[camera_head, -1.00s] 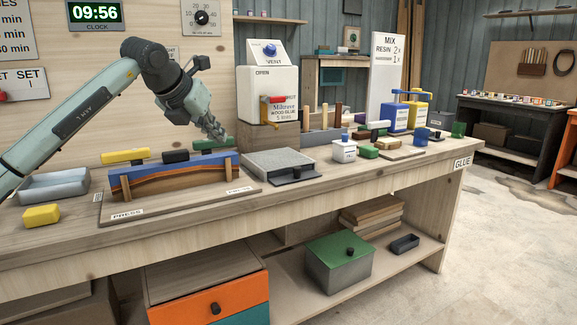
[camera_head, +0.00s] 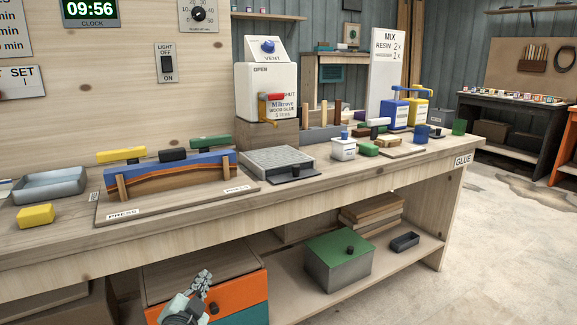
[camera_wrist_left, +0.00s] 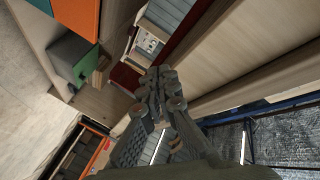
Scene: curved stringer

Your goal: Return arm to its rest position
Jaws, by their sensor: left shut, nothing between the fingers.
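My left gripper (camera_head: 203,283) is low in the head view, in front of the orange drawer (camera_head: 240,295) under the bench. Its fingers are closed together with nothing between them, and most of the arm is out of the frame. In the left wrist view the shut gripper (camera_wrist_left: 160,80) fills the middle, with the bench and its shelf beyond. The press (camera_head: 172,176), with yellow, black and green handles on a blue bar over a curved wooden strip, stands on the bench. My right gripper is not in view.
The wooden bench (camera_head: 300,215) runs across the view. A grey tray (camera_head: 50,186) and yellow block (camera_head: 35,215) sit at its left; the glue dispenser (camera_head: 266,92) stands behind. A green-lidded box (camera_head: 338,262) is on the lower shelf. The floor at right is clear.

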